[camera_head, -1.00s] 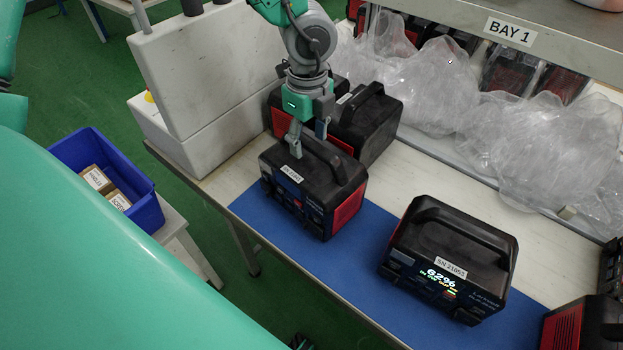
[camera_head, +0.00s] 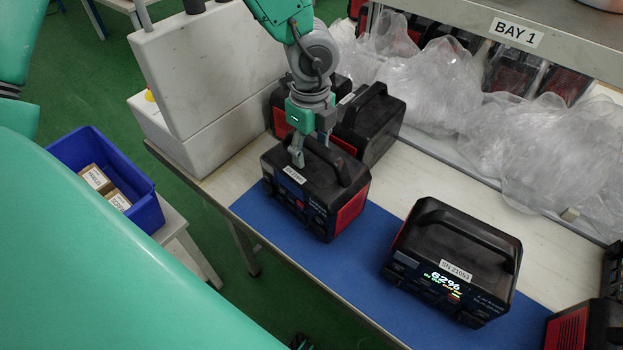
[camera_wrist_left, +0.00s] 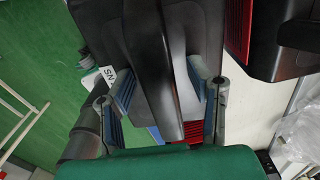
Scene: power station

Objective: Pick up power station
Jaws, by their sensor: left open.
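Two black and red power stations with top handles are on the blue mat (camera_head: 378,240). My left gripper (camera_head: 311,150) is open at the handle of the left power station (camera_head: 322,207), which has a dark front. In the left wrist view, the black handle (camera_wrist_left: 160,75) lies between the two spread fingers (camera_wrist_left: 162,100); whether they touch it I cannot tell. The right power station (camera_head: 452,262) stands apart, its display lit at 62%. My right gripper is not in view.
Another power station (camera_head: 372,122) stands close behind the left one. A grey-white case (camera_head: 212,70) is at the left, clear plastic wrap (camera_head: 420,80) at the back. A blue bin (camera_head: 95,150) holds small boxes. Bare mat lies between the two front power stations.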

